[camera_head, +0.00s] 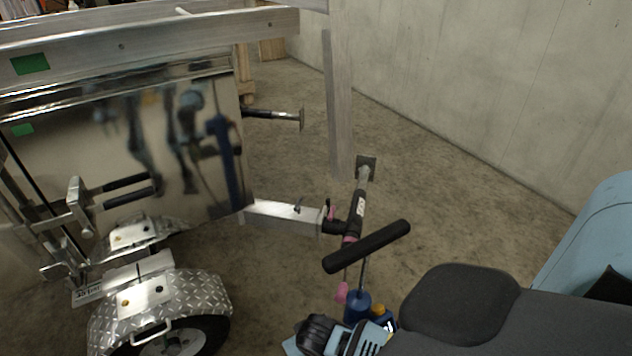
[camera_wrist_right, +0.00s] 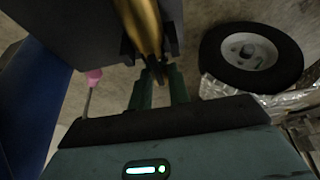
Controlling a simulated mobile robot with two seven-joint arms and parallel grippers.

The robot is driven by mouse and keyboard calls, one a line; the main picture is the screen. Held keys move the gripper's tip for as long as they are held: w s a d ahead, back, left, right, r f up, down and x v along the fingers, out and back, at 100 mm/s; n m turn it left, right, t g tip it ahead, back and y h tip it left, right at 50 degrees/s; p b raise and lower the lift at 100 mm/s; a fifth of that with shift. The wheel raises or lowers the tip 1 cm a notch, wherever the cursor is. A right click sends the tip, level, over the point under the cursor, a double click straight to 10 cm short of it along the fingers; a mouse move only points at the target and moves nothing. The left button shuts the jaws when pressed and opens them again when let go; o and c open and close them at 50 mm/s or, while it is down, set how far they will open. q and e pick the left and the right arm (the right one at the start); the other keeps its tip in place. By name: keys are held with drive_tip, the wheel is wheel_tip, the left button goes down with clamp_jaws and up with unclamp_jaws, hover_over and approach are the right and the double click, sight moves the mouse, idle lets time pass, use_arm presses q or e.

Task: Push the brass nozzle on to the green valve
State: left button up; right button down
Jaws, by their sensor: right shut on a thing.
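The brass nozzle (camera_wrist_right: 138,18) shows at the top of the right wrist view, a smooth gold taper running out of the top edge. My right gripper (camera_wrist_right: 150,48) is shut on it, with a finger on either side. In the head view, a light-blue and black part of my own arm (camera_head: 338,338) shows at the bottom edge; its fingers cannot be made out there. I cannot make out the green valve in either view. My left gripper is not in view.
The aluminium trailer (camera_head: 275,215) fills the left, with a wheel (camera_wrist_right: 252,50) and chequered fender (camera_head: 205,290). Its jack has a black handle (camera_head: 367,247). A pink piece (camera_head: 342,292) and a blue cylinder (camera_head: 357,306) are below it. Bare floor (camera_head: 430,195) lies before the wall.

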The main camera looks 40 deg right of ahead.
idle(0.4)
drive_tip(key=shift+r, duration=0.6)
wheel_tip(320, 180, up, 2)
drive_tip(key=shift+r+p, duration=0.2)
drive_tip(key=shift+p, duration=0.35)
drive_tip(key=s+a, duration=0.2)
drive_tip(key=s, duration=0.5)
drive_tip(key=s+a+r+p, duration=0.1)
drive_tip(key=s+a, duration=0.1)
drive_tip(key=s, duration=0.6)
drive_tip(key=shift+s+a+r, duration=0.2)
drive_tip(key=shift+a, duration=0.1)
